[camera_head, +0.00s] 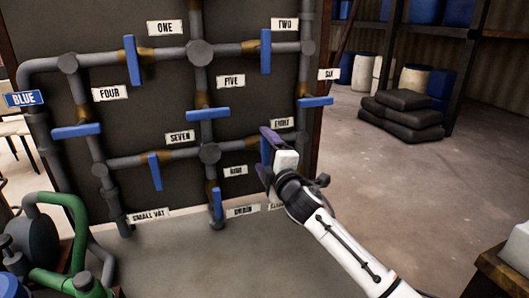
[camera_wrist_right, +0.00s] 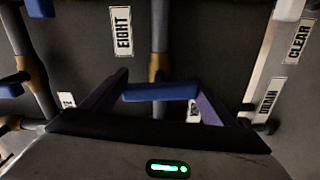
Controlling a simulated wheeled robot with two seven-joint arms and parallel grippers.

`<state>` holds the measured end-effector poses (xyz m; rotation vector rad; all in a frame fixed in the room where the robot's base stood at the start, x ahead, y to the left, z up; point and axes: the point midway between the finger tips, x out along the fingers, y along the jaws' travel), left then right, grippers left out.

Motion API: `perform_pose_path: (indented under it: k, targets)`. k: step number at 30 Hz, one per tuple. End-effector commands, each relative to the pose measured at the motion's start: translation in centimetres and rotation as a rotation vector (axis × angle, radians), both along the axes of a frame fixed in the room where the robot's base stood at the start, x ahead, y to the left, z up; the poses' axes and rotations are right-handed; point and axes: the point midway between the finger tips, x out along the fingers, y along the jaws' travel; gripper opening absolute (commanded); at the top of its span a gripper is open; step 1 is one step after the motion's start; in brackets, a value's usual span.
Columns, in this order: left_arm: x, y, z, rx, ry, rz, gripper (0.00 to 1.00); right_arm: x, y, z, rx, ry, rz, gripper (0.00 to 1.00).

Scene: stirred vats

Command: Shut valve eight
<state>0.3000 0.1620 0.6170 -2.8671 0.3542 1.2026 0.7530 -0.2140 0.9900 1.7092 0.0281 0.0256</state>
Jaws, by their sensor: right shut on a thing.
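The EIGHT label (camera_head: 282,123) is on the dark pipe board and also shows in the right wrist view (camera_wrist_right: 122,30). Below it is valve eight's blue handle (camera_head: 265,148), partly hidden by my gripper. In the right wrist view the blue handle (camera_wrist_right: 160,92) lies crosswise to its pipe (camera_wrist_right: 160,40). My right gripper (camera_head: 266,155) is at this handle, its purple fingers at either end of it, shut on it. My left gripper is not in view.
Neighbouring blue handles are valve seven (camera_head: 155,171), five (camera_head: 207,114), six (camera_head: 315,101) and nine (camera_head: 217,203). Green pipework (camera_head: 65,235) stands at lower left. Black sacks (camera_head: 403,112) lie at the back right; the floor (camera_head: 420,190) between is clear.

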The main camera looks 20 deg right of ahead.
Motion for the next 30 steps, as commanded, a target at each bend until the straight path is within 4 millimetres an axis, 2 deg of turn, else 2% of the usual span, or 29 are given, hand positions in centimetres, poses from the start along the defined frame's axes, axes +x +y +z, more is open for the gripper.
perform_pose_path:
  k: [1, 21, 22, 24, 30]
  targets:
    - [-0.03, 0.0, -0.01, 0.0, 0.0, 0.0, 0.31, -0.06, 0.06, -0.51, 0.019, 0.009, 0.0, 0.57]
    - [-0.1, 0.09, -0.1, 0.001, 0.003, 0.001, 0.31, -0.07, 0.15, -0.58, 0.079, 0.013, 0.001, 0.57]
    - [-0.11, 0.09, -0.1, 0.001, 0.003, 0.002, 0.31, -0.08, 0.15, -0.59, 0.079, 0.013, 0.001, 0.83]
    - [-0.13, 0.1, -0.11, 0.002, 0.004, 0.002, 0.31, -0.07, 0.16, -0.57, 0.078, 0.013, 0.001, 0.95]
    - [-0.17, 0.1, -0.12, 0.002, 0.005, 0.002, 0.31, -0.04, 0.09, -0.28, 0.075, 0.007, 0.001, 0.97]
